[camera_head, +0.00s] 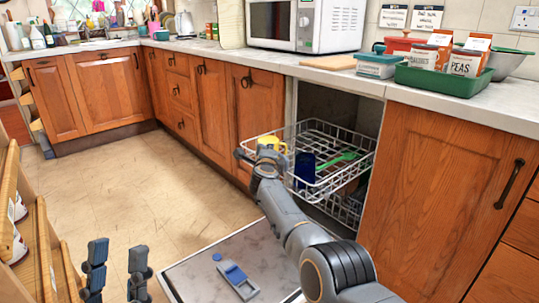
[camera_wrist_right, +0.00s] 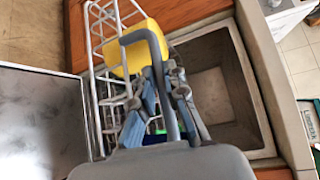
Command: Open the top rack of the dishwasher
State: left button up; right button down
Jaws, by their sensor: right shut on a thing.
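The top rack (camera_head: 345,178) of the dishwasher is a white wire basket, slid well out of the dark cavity (camera_head: 335,108) over the lowered door (camera_head: 195,275). It holds a yellow mug (camera_head: 268,141), a blue cup (camera_head: 305,168) and a green utensil (camera_head: 338,160). My right gripper (camera_wrist_right: 165,78) is shut on the top rack at its front, by a grey bar (camera_wrist_right: 140,37); the exact contact is partly hidden. My left gripper (camera_head: 117,252) is open and empty, low at the left over the floor, away from the rack.
The lower rack (camera_head: 343,210) shows partly beneath the top one. Wooden cabinets flank the dishwasher. The countertop above holds a microwave (camera_head: 305,25), a green tray (camera_head: 440,82) and food boxes. A wooden shelf (camera_head: 45,250) stands at the left; the middle floor is clear.

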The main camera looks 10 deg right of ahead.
jog(key=shift+f, duration=0.1)
jog(key=c, duration=1.4)
grip_release()
jog(key=shift+o, duration=0.2)
